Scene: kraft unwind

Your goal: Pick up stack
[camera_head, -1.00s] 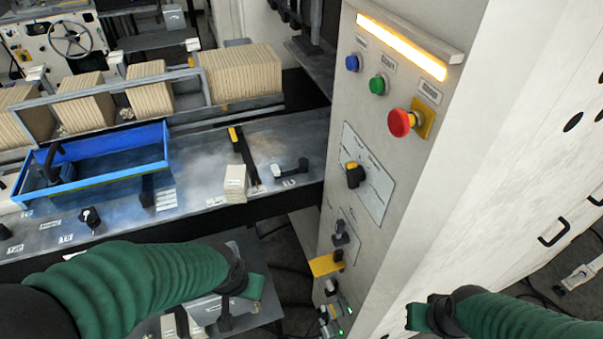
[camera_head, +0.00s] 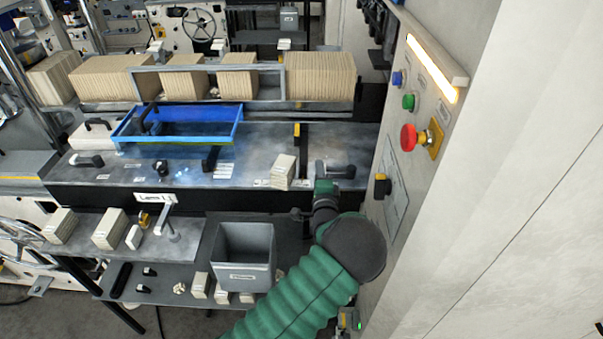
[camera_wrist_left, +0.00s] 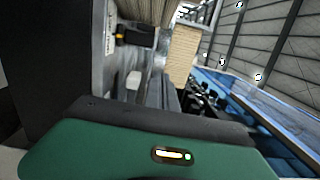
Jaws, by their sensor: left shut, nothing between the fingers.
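A small cream stack (camera_head: 284,168) stands on the metal table (camera_head: 345,140), near its front edge. Larger tan stacks (camera_head: 320,75) stand in a row in the rack behind; a tan stack (camera_wrist_left: 180,58) also shows in the left wrist view. My left gripper (camera_head: 326,186) is shut and empty at the table's front edge, right of the small stack and apart from it. Its fingertips are hard to make out. The green housing of my left gripper fills the bottom of the left wrist view. My right gripper is not in view.
A blue tray (camera_head: 180,140) sits on the table at left. A black handle (camera_head: 335,170) lies just behind my left gripper. The control cabinet (camera_head: 480,190) with its red button (camera_head: 408,137) closes off the right. A grey bin (camera_head: 243,250) and several small stacks stand on lower shelves.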

